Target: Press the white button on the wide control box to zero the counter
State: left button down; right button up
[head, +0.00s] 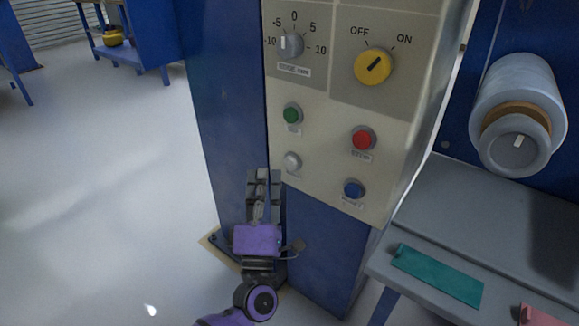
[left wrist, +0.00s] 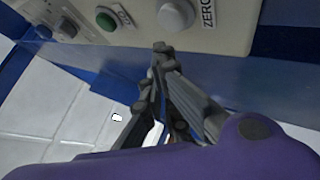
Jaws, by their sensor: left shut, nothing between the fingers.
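The control box (head: 323,165) is a cream panel on a blue column. Its white button (head: 292,161) is at the lower left, below the green button (head: 291,115). In the left wrist view the white button (left wrist: 176,14) shows at the top edge, with a "ZERO" label beside it. My left gripper (head: 263,177) is shut and empty, below and left of the white button in the head view. In the left wrist view its fingertips (left wrist: 162,48) show just below the button, apart from it in the picture. The true distance is hard to tell. My right gripper is out of view.
A red button (head: 362,138), a blue button (head: 354,189), a yellow knob (head: 374,66) and a grey dial (head: 292,44) share the panel. A grey roller (head: 518,110) and a grey ledge with a teal plate (head: 437,274) are at right.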

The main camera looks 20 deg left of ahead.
pick_arm(q)
jog(key=shift+w+d, duration=0.25)
jog(key=shift+w, duration=0.5)
dwell(0.8)
jog(key=shift+w, duration=0.1)
jog(key=shift+w+d, duration=0.15)
jog(key=shift+w, duration=0.15)
jog(key=shift+w+d, duration=0.2)
jog(key=shift+w, duration=0.2)
dwell(0.9)
jog(key=shift+s, duration=0.1)
jog(key=shift+s+a+r, duration=0.1)
jog(key=shift+s+a, duration=0.2)
jog(key=shift+s, duration=0.45)
